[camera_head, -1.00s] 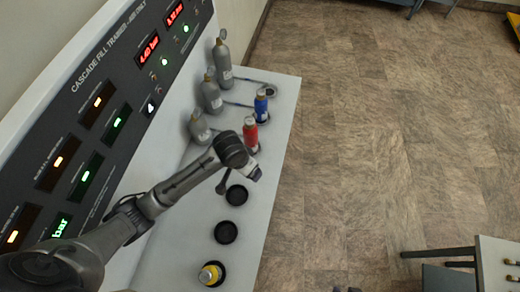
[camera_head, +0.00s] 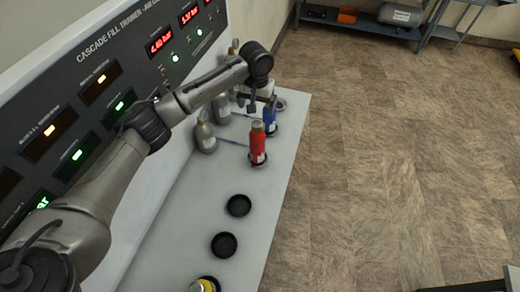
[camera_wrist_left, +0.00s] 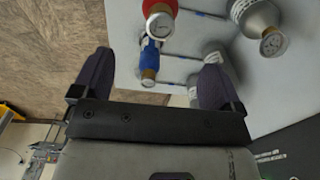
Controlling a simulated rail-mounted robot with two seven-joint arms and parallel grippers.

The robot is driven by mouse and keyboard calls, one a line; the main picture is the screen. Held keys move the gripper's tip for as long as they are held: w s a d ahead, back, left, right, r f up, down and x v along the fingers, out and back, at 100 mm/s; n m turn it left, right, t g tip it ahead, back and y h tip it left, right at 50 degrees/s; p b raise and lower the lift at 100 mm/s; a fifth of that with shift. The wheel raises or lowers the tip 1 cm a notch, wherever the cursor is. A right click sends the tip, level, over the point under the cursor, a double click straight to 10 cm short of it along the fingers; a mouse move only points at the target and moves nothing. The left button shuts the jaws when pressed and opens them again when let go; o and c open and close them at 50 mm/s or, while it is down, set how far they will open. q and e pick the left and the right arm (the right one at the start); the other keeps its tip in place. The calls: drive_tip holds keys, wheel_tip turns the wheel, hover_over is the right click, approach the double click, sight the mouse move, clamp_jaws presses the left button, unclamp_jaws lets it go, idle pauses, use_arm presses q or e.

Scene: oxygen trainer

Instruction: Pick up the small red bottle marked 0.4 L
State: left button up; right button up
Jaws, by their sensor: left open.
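The red bottle (camera_head: 257,145) stands upright in a dark round holder on the grey bench. Its marking is too small to read. In the left wrist view the red bottle (camera_wrist_left: 160,20) shows at the top edge, with a gauge on its end. My left gripper (camera_head: 260,102) is above the bench, just behind the red bottle and close over the blue bottle (camera_head: 270,118). Its fingers are open and empty in the left wrist view (camera_wrist_left: 155,80), with the blue bottle (camera_wrist_left: 150,58) showing between them. My right gripper is not in view.
Grey cylinders (camera_head: 205,135) stand along the panel side, joined to the holders by blue lines. Two empty black holders (camera_head: 238,206) (camera_head: 224,245) sit nearer. A yellow bottle (camera_head: 203,286) is at the bottom edge. The bench (camera_head: 195,215) between is clear.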

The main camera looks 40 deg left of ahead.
sight(257, 130)
use_arm(q)
wheel_tip(257, 130, down, 13)
drive_tip(key=shift+r+p, duration=0.15)
drive_tip(key=shift+p, duration=0.2)
idle(0.4)
drive_tip(key=c, duration=1.7)
